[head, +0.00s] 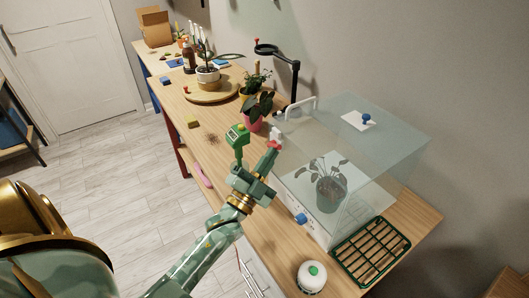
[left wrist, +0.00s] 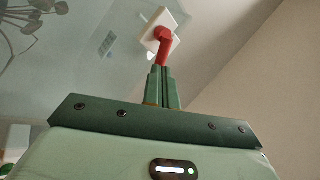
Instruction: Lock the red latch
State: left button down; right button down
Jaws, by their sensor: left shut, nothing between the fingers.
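The red latch (head: 275,145) is on the front left corner of a clear glass case (head: 385,150). In the left wrist view the latch (left wrist: 165,42) is a bent red lever on a white square plate (left wrist: 164,20). My left gripper (head: 270,156) is shut and empty, with its fingertips at the latch. In the left wrist view the closed green fingers (left wrist: 162,78) end right at the lever's lower end; I cannot tell whether they touch. My right gripper is not in view.
The case stands on a wooden bench and holds a potted plant (head: 330,188). It has a blue knob (head: 300,219) low in front. A green rack (head: 370,252) and a white round device (head: 311,277) stand near. A green meter (head: 237,137) and pink pot (head: 254,122) stand left.

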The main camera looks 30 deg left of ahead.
pick_arm(q)
jog(key=r+n+g+y+p, duration=0.1)
jog(key=n+p, duration=0.2)
jog(key=p, duration=0.2)
jog(key=a+r+n+g+y+p, duration=0.1)
jog(key=n+g+y+p, duration=0.1)
jog(key=n+p, duration=0.2)
jog(key=r+n+g+y+p, duration=0.1)
jog(key=n+p, duration=0.3)
jog(key=p, duration=0.1)
jog(key=shift+w+a+g+y+p, duration=0.2)
jog(key=shift+w+g+y+p, duration=0.1)
jog(key=shift+p, duration=0.1)
jog(key=shift+f, duration=0.15)
